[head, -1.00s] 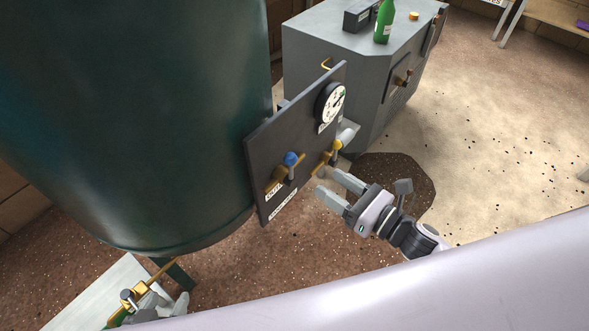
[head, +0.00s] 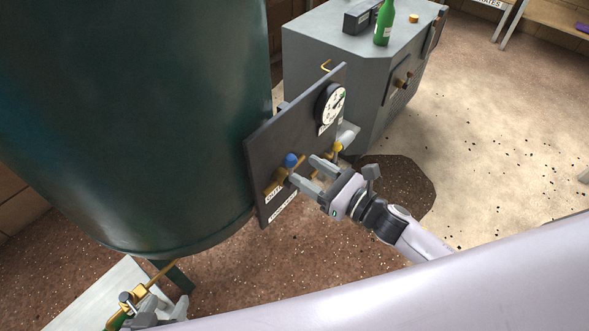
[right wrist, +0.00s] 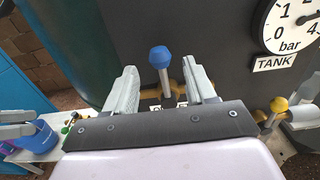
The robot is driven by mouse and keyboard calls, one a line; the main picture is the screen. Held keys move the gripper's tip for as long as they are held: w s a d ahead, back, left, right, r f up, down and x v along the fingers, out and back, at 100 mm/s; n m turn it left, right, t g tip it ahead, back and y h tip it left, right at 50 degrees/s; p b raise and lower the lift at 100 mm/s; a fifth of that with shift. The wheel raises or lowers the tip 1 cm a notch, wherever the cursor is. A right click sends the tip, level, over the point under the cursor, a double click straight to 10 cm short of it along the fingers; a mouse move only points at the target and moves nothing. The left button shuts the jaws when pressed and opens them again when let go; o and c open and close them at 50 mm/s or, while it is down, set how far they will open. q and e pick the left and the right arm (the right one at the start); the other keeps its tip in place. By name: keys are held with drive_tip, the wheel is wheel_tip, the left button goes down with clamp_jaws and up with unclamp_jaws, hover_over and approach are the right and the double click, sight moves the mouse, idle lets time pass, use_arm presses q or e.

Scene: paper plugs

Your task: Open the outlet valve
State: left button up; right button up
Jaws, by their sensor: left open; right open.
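The blue-knobbed valve (head: 291,160) has brass pipework on the dark panel (head: 263,146) in front of the green tank. A partly hidden label below it appears to read OUTLET (head: 273,193). My right gripper (head: 307,171) is open at this valve in the head view. In the right wrist view, the blue knob and grey stem (right wrist: 161,62) stand upright between the open fingers (right wrist: 160,72), with visible gaps on both sides. Whether the stem is beyond the fingertips is unclear. My left gripper (head: 164,313) is open at the lower left, partly cut off.
A yellow-knobbed valve (head: 337,146) and a pressure gauge (head: 331,104) sit right of the blue valve. The large green tank (head: 130,110) fills the left. A grey cabinet (head: 330,55) stands behind. A brass fitting (head: 140,293) is near my left gripper.

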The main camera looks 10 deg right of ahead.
sight(291, 171)
drive_tip(key=shift+w, duration=0.1)
drive_tip(key=shift+b+x, duration=0.75)
drive_tip(key=shift+x, duration=1.15)
drive_tip(key=shift+a, duration=0.1)
drive_tip(key=shift+c, duration=0.3)
drive_tip(key=c, duration=0.7)
